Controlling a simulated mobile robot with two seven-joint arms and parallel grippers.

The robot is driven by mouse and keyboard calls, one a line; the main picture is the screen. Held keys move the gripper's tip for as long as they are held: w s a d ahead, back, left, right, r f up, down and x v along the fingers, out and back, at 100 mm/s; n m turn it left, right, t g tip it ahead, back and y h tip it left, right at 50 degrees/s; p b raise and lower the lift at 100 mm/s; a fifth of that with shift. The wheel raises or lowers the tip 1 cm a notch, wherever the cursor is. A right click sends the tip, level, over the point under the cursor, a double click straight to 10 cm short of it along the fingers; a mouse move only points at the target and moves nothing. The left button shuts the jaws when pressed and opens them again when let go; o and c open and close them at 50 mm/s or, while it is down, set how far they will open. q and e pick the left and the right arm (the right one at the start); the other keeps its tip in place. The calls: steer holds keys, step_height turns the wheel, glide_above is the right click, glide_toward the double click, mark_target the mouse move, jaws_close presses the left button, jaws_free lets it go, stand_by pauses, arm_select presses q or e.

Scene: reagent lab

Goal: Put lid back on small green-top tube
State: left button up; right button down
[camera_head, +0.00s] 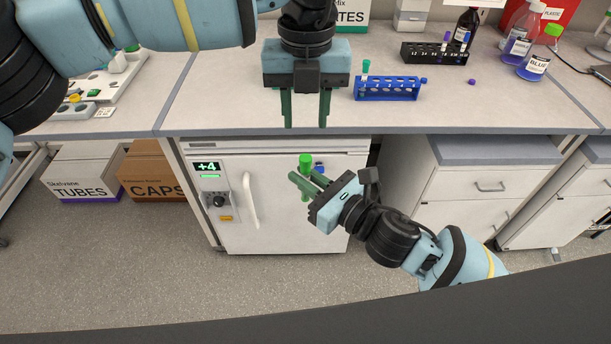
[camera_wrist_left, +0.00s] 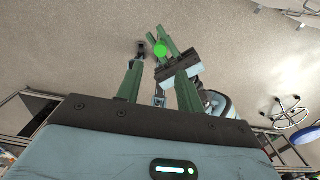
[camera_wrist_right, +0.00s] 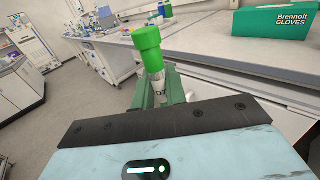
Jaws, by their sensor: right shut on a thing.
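A small tube with a green lid (camera_head: 306,160) stands roughly upright in my right gripper (camera_head: 306,182), in front of the white cabinet under the bench. In the right wrist view the green lid (camera_wrist_right: 146,47) sits on top of the clear, labelled tube (camera_wrist_right: 157,86), whose lower part is hidden by the fingers. My right gripper is shut on the tube below the lid. My left gripper (camera_head: 305,122) is open and empty, pointing down directly above the lid and apart from it. The left wrist view shows the lid (camera_wrist_left: 160,49) beyond its spread fingers.
The white cabinet (camera_head: 285,225) is behind my right gripper.

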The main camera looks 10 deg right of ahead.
mark_target(305, 157)
arm_select(q)
steer(key=shift+f, duration=4)
jaws_close()
